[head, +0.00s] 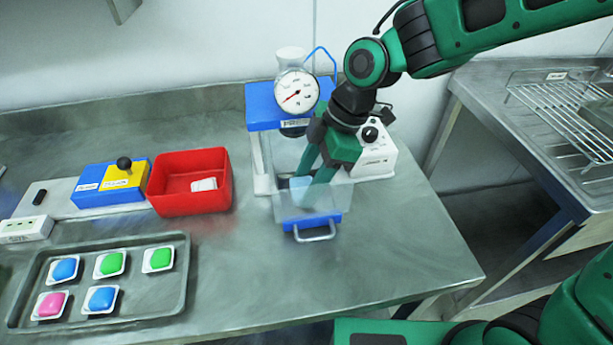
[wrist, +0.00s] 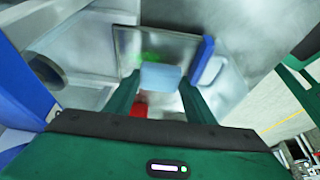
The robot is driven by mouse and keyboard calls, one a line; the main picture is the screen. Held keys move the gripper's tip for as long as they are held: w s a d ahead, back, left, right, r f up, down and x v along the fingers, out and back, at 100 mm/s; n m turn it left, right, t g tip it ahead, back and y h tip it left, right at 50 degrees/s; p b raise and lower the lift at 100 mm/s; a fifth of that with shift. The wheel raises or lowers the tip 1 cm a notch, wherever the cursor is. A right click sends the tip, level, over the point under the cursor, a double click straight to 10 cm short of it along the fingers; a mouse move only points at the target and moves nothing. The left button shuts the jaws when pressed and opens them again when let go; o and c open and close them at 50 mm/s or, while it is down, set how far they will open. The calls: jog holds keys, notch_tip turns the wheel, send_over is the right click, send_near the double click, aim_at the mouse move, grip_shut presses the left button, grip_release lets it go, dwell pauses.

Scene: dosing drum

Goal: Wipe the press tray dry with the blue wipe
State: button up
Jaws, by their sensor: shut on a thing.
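My gripper (head: 309,184) reaches down at the press (head: 277,108), which has a blue head, a round dial and a pale column. The gripper is shut on the blue wipe (head: 298,187), a light blue block. In the wrist view the wipe (wrist: 161,77) sits between the two green fingertips. The press tray (head: 311,220) has a blue front and a metal handle, low at the front of the press. The wipe is over or inside the tray area; I cannot tell whether it touches the tray floor. The fingers and a clear panel partly hide the tray surface, and no wetness can be made out.
A red bin (head: 164,196) with a white item inside stands left of the press. A white device (head: 375,160) stands close on the right. A metal tray (head: 180,292) with several coloured pods lies front left.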

jog(key=shift+f, duration=1)
dwell(2.0)
jog(key=shift+w+d+r, duration=0.1)
jog(key=shift+w+d, duration=0.1)
jog(key=shift+d, duration=0.55)
jog(key=shift+w+d, duration=0.15)
jog(key=shift+d, duration=0.55)
jog(key=shift+s+a, duration=0.3)
jog(key=shift+a, duration=0.75)
jog(key=shift+s+a, duration=0.25)
jog(key=shift+a, duration=0.75)
jog(key=shift+d, duration=0.15)
jog(key=shift+w+d, duration=0.25)
jog(key=shift+d, duration=0.7)
jog(key=shift+w+d, duration=0.25)
jog(key=shift+d, duration=0.7)
jog(key=shift+s+a, duration=0.25)
jog(key=shift+a, duration=0.75)
jog(key=shift+s+a, duration=0.25)
jog(key=shift+a, duration=0.75)
